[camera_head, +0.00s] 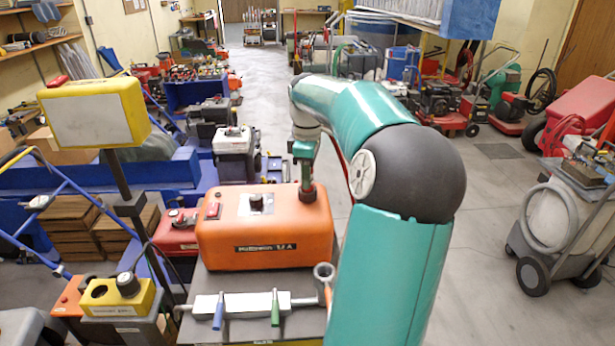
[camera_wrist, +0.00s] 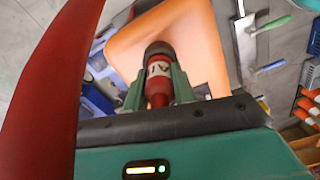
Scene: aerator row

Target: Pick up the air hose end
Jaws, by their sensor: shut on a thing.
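The air hose end (camera_wrist: 158,88) is a red cylinder with white marks and a dark collar at its far end, in the middle of the wrist view. My gripper (camera_wrist: 157,84) is shut on it, one green finger on each side. In the head view my gripper (camera_head: 304,160) points down at the right end of an orange box (camera_head: 225,245). A dark piece (camera_head: 308,191) is below the fingers there, against the box. I cannot tell whether the collar is seated on the box or free of it. A red hose (camera_wrist: 62,70) fills the wrist view's left side.
The box stands on a grey top with a metal bar tool (camera_head: 250,305) having blue and green handles. A yellow-framed panel (camera_head: 95,113) on a post rises at left. A grey wheeled machine (camera_head: 555,215) stands at right. The aisle floor (camera_head: 490,200) has free room.

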